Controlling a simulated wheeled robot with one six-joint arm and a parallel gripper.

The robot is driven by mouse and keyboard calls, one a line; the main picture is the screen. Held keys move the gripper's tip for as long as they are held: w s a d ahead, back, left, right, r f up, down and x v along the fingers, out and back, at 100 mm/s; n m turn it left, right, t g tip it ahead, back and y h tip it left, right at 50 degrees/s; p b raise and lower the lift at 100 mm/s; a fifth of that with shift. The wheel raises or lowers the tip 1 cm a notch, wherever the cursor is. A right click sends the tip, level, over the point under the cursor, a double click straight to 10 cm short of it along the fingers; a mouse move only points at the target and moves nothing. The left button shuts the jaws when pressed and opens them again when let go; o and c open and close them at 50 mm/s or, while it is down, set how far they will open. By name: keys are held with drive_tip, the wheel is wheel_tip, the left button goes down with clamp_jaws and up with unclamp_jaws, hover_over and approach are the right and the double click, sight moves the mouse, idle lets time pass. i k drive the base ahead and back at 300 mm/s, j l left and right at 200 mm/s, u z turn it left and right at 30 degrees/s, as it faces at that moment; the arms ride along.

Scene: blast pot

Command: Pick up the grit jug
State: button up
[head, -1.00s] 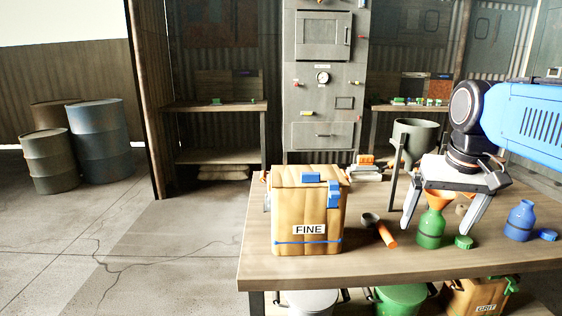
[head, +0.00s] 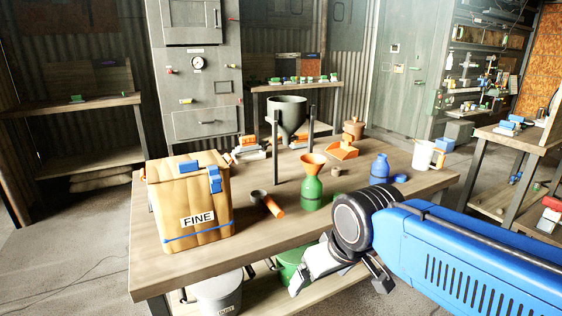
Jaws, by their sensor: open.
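No label marks a grit jug in the head view. A white jug-like vessel with an orange handle (head: 428,155) stands upright at the table's right end. A green bottle with an orange funnel in its mouth (head: 312,190) and a blue bottle (head: 379,169) stand left of it; I cannot tell whether any of these holds grit. My gripper (head: 340,287) is open and empty, pointing down in front of the table's near edge. It is apart from the vessels, left of and nearer than the white one. My arm hides part of the table's front and lower shelf.
On the wooden table (head: 250,240) stand a tan FINE container (head: 190,200), an orange-handled scoop (head: 268,204) and a grey hopper on posts (head: 287,115). Lidded pots, one grey (head: 218,292), sit below. Another bench (head: 515,138) stands at right.

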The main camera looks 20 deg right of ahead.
sight(424, 150)
drive_tip(key=z, duration=1.55)
